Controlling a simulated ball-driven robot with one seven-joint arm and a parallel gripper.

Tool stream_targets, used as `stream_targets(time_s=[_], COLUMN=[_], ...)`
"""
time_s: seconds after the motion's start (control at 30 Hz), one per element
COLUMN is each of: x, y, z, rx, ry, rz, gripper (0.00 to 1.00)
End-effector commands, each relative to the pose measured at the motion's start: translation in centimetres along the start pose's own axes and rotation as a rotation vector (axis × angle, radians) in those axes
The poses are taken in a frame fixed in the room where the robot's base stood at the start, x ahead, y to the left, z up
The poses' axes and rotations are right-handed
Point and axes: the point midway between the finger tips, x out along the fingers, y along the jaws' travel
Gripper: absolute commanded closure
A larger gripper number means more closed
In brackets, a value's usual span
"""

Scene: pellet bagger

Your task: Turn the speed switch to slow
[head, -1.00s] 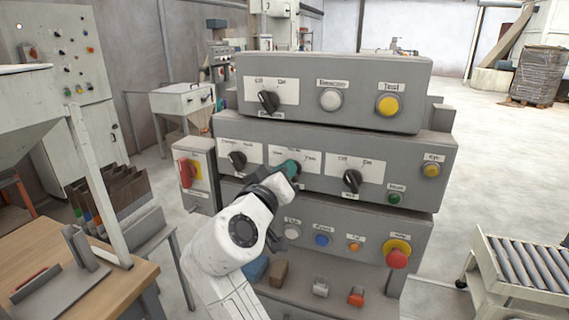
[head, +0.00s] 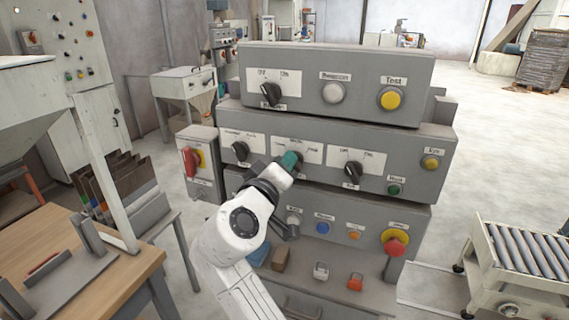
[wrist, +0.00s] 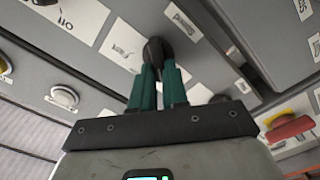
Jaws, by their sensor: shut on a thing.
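The speed switch is the middle dark rotary knob on the second grey panel (head: 322,186). Its white label plate (head: 311,153) shows to the right of my gripper, but its words are too small to read surely. In the head view my gripper (head: 291,160) covers the knob. In the wrist view the dark knob (wrist: 155,47) stands between the two green fingertips. My gripper (wrist: 158,76) is shut on it. The knob's pointing direction is largely hidden.
A similar dark knob (head: 240,151) sits to the left and another (head: 353,172) to the right. A red emergency button (head: 395,243) and small buttons are below. A red-handled box (head: 196,163) stands left. A roller conveyor (head: 520,255) is at right.

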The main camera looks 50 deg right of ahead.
Motion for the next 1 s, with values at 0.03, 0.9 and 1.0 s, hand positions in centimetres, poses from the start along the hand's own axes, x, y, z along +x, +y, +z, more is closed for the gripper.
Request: stream_targets(time_s=[0.03, 0.9, 1.0], x=[-0.1, -4.7, -6.7], y=[-0.1, -0.3, -0.3], z=[-0.1, 0.0, 0.0], rx=[-0.003, 0.001, 0.001], ry=[0.002, 0.006, 0.005], rz=[-0.002, -0.003, -0.003], gripper=[1.00, 0.61, 0.61])
